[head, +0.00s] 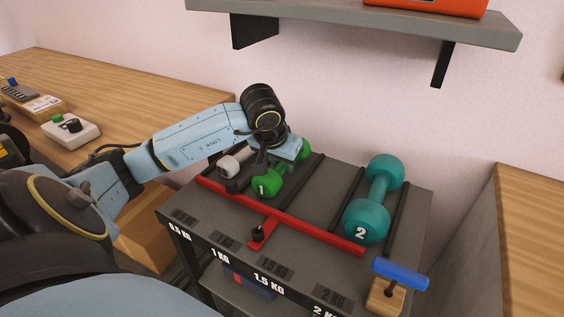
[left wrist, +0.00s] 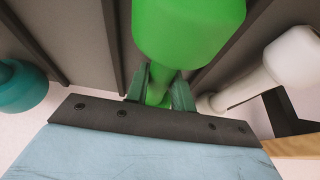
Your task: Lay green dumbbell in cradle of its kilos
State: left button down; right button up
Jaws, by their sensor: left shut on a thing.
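The green dumbbell (head: 268,185), marked 1, is at the rack between the white and teal dumbbells. My left gripper (head: 281,163) is shut on its handle from above. In the left wrist view the green dumbbell's big head (left wrist: 188,28) fills the top middle, and the fingers of the gripper (left wrist: 160,92) straddle the handle. The dumbbell lies roughly along the dark rails; I cannot tell whether it touches the rack. The rack (head: 331,175) has front labels 0.5, 1, 1.5 and 2 KG. My right gripper is not in view.
A white dumbbell (head: 232,163) lies left of the green one. A teal dumbbell (head: 366,219), marked 2, lies at the right. A red bar (head: 325,236) crosses the rack front. A blue-handled tool (head: 400,274) stands front right. A grey shelf (head: 350,17) overhangs behind.

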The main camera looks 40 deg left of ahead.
pick_arm(q)
jog(key=c, duration=1.2)
grip_release()
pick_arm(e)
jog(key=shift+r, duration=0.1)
pick_arm(q)
jog(key=shift+r, duration=0.15)
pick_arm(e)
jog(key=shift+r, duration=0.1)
pick_arm(q)
jog(key=p+v, duration=0.3)
jog(key=v, duration=0.9)
jog(key=shift+s+d, duration=0.1)
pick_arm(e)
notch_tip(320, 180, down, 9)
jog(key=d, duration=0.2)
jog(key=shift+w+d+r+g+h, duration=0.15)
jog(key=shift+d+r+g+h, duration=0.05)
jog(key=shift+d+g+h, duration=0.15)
